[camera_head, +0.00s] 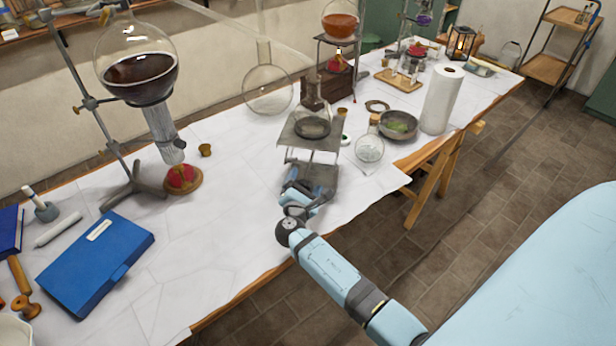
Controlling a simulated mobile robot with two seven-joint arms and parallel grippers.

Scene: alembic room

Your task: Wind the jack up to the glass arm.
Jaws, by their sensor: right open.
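The jack (297,137) stands on the white-covered table near its front edge, its top plate raised on thin crossed legs. A small round flask (313,126) with dark contents sits on the plate. My right gripper (311,182) is open, low at the near side of the jack. It overlaps the jack's lower part, so the knob is hidden and contact cannot be told. My left gripper is not in view.
A bowl (398,125), small flask (369,149) and paper roll (441,100) stand right of the jack.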

